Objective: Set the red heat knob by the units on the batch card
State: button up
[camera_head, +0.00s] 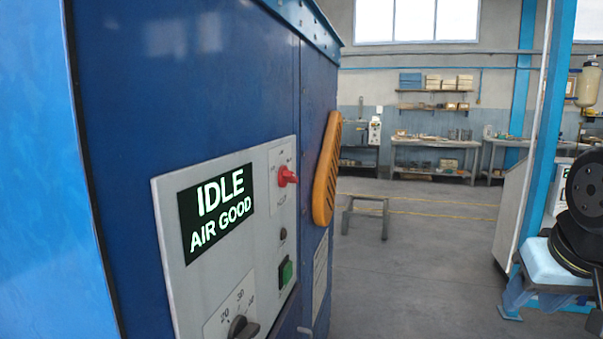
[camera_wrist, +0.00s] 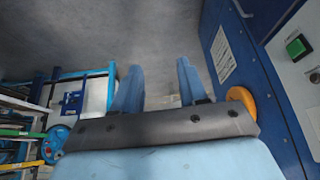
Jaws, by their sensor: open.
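The red knob (camera_head: 287,177) sits on a small white plate on the grey control panel (camera_head: 170,215) of a blue cabinet. Its marks are too small to read. Below, a dark dial knob (camera_head: 240,327) has the marks 20, 30 and 40. The display (camera_head: 216,212) reads "IDLE AIR GOOD". A white printed sheet (camera_head: 320,275) is on the cabinet, and a sheet also shows in the wrist view (camera_wrist: 222,55); I cannot tell whether it is the batch card. My gripper (camera_wrist: 160,72) is open and empty, apart from the panel.
A green button (camera_head: 285,272) is on the panel; it also shows in the wrist view (camera_wrist: 295,48). An orange handle (camera_head: 327,170) sticks out of the cabinet. A low metal stand (camera_head: 365,212) is behind on open floor. Workbenches (camera_head: 435,155) line the far wall.

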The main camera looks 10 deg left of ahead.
jog(key=shift+o, duration=0.2)
jog(key=shift+o, duration=0.8)
jog(key=o, duration=0.6)
jog(key=w+a+r, duration=0.1)
jog(key=a, duration=0.1)
jog(key=w+a+r+n+g+y, duration=0.1)
jog(key=w, duration=0.1)
jog(key=w+a+n+y, duration=0.1)
jog(key=w+a, duration=0.1)
jog(key=shift+a+r+g, duration=0.3)
jog(key=shift+a+r, duration=0.05)
jog(key=shift+r, duration=0.05)
jog(key=shift+o, duration=0.4)
jog(key=w+a+r+n+g+y, duration=0.2)
jog(key=w+a+r+n+y, duration=0.2)
jog(key=w+a, duration=0.6)
jog(key=shift+a+r+n+g+y, duration=0.3)
jog(key=shift+a+r+n+y, duration=0.1)
jog(key=shift+a+y, duration=0.15)
jog(key=n+g+y, duration=0.3)
jog(key=n+y, duration=0.3)
jog(key=y, duration=0.1)
send_near(295, 175)
jog(key=x, duration=0.6)
jog(key=w+x, duration=0.1)
jog(key=x, duration=0.3)
jog(key=shift+w+a+r, duration=0.1)
jog(key=shift+a+r, duration=0.05)
jog(key=shift+a, duration=0.05)
jog(key=shift+c, duration=0.2)
